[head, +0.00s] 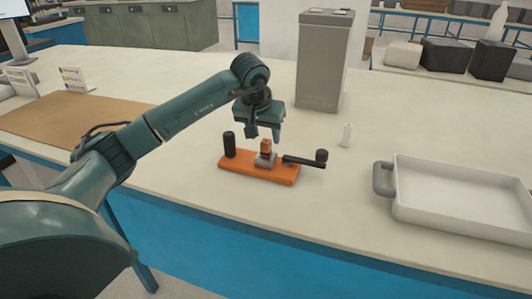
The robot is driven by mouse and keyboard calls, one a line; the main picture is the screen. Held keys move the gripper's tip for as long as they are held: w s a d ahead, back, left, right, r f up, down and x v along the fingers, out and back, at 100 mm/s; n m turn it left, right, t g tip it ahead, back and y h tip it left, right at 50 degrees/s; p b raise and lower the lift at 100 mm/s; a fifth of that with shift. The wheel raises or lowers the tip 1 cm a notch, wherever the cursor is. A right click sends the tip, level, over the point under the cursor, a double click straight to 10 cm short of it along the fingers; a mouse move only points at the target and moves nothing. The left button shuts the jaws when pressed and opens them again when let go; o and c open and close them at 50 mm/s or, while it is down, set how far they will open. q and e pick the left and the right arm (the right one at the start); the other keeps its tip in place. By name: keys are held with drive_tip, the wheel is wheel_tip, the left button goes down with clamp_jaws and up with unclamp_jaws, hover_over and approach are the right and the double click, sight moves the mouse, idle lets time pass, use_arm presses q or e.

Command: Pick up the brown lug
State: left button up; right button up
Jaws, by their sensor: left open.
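A small brown lug (266,146) stands upright on a grey block (265,159) in the middle of an orange base (270,176). A black cylinder (229,144) stands on the base's left end. A dark crank handle (306,159) sticks out to the right of the base. My left gripper (265,134) is open, with its fingers pointing down over the lug. The fingertips look close to the lug's top; I cannot tell whether they are around it. My right gripper is not in view.
A white tray (416,216) with a grey handle lies at the right. A small white cylinder (346,135) stands right of the base. A tall grey box (321,65) stands behind. A brown mat (62,128) lies at the left. The table's front edge is close to the base.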

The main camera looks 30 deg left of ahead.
sight(266, 142)
use_arm(q)
drive_tip(key=x, duration=0.4)
drive_tip(key=shift+f, duration=0.35)
clamp_jaws()
